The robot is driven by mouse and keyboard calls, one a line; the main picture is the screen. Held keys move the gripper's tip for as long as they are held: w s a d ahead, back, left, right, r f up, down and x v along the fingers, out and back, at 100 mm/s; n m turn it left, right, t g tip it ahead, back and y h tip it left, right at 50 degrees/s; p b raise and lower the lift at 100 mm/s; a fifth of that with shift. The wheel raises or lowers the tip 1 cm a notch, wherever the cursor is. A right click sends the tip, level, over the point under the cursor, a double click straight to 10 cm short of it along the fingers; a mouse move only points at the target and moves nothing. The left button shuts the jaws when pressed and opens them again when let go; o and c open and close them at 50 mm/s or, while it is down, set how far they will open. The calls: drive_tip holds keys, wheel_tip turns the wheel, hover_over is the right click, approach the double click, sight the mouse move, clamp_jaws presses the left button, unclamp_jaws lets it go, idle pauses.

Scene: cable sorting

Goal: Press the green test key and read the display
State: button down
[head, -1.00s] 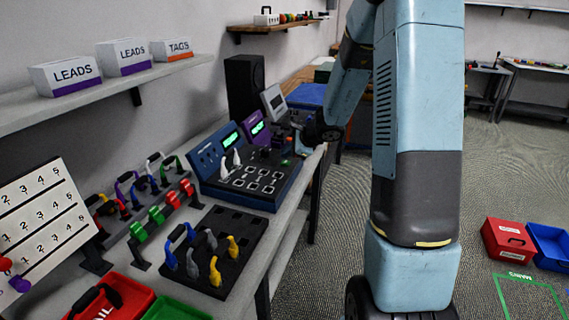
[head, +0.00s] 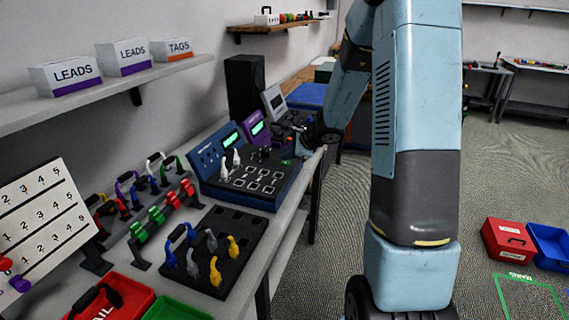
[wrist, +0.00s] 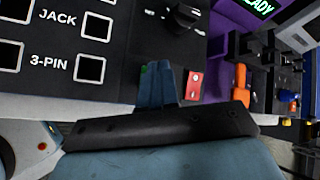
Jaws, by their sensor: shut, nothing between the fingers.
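The blue tester console (head: 240,184) stands on the bench with a tilted panel and a lit display (head: 230,140); its text is too small to read. A small green key (head: 287,162) shows at the console's right end. In the wrist view a sliver of green (wrist: 144,70) shows beside my fingertips; the rest is hidden behind them. My gripper (wrist: 158,70) is shut and empty, its fingers over the console's edge. I cannot tell whether it touches the key. The purple unit (wrist: 234,22) has a lit display (wrist: 258,8), cut off, reading "EADY".
A red part (wrist: 194,84) and an orange part (wrist: 240,82) lie close right of my fingers. A black dial (wrist: 182,16) stands above. White plugs (head: 231,160) stand on the console. A black tray (head: 212,250) with coloured plugs and a rack lie nearer.

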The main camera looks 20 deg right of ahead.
sight(288, 163)
drive_tip(key=shift+f, duration=0.35)
idle(0.5)
drive_tip(key=shift+r, duration=0.8)
drive_tip(key=shift+r, duration=2.5)
